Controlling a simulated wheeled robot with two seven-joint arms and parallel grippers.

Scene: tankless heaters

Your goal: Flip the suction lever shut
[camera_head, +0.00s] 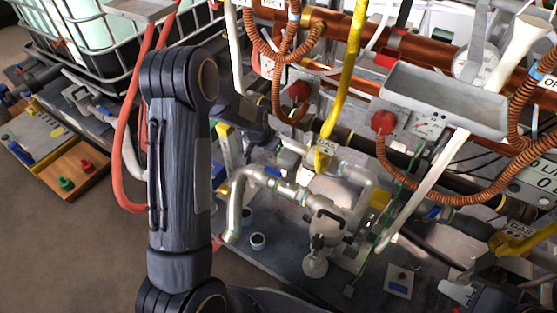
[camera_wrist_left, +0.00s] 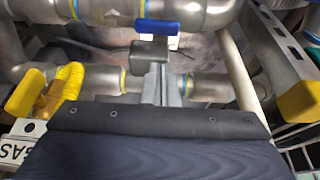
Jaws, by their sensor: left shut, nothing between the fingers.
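A blue lever handle (camera_wrist_left: 165,27) sits on a grey metal pipe in the left wrist view, crosswise near the top centre. I take it for the suction lever. My left gripper (camera_wrist_left: 158,70) is shut and empty just below the handle in that view; whether it touches is unclear. In the head view my left arm comes up from the bottom and bends right towards the pipes, and its fingertips are hard to make out. Blue handles on the grey pipework (camera_head: 273,171) show there, but I cannot tell which is the suction lever.
A yellow gas valve handle (camera_wrist_left: 60,90) is left of my gripper, and a yellow-ended bar (camera_wrist_left: 300,98) is to its right. A grey tray (camera_head: 440,97) and orange coiled hoses hang over the pipes. Bare floor (camera_head: 85,235) lies to the left.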

